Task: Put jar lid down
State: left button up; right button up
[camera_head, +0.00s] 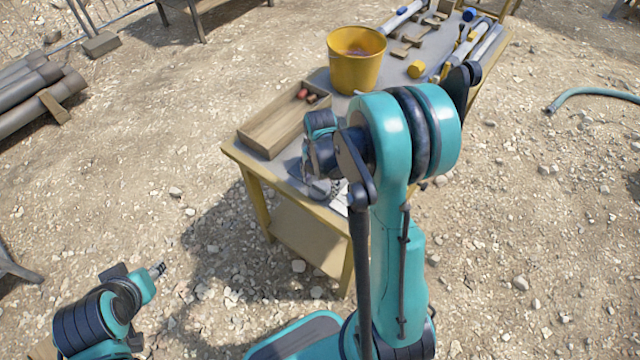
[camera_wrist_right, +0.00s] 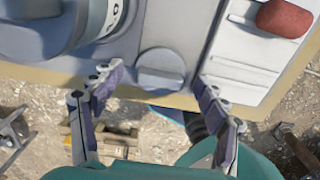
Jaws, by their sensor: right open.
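A grey, round, lid-like piece (camera_wrist_right: 160,64) rests at the near edge of the table in the right wrist view. I take it for the jar lid. My right gripper (camera_wrist_right: 160,82) is open, with one finger on each side of the piece and a visible gap to both. In the head view my right gripper (camera_head: 318,188) is over the table's near end, largely hidden by my own arm, and the lid cannot be made out there. My left gripper (camera_head: 157,270) is at the lower left, away from the table, and its opening is too small to judge.
The table (camera_head: 236,152) also bears a wooden tray (camera_head: 262,128) with red pieces, a yellow bucket (camera_head: 356,68) and several tools at the far end. A large grey cylindrical object with markings (camera_wrist_right: 95,28) stands left of the lid. Stony ground surrounds the table.

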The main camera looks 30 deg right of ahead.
aim_at(320, 186)
notch_tip(320, 186, up, 11)
jog(key=p, duration=0.3)
jog(key=s+a+r+m+t, duration=0.3)
jog(key=s+a+r+m, duration=0.2)
jog(key=m, duration=0.6)
jog(key=s+a+r+m+t, duration=0.4)
jog(key=s+a+m, duration=0.1)
jog(key=m, duration=0.6)
jog(key=shift+s+a+r+m, duration=0.3)
jog(key=shift+s+r, duration=0.05)
jog(key=shift+s, duration=0.2)
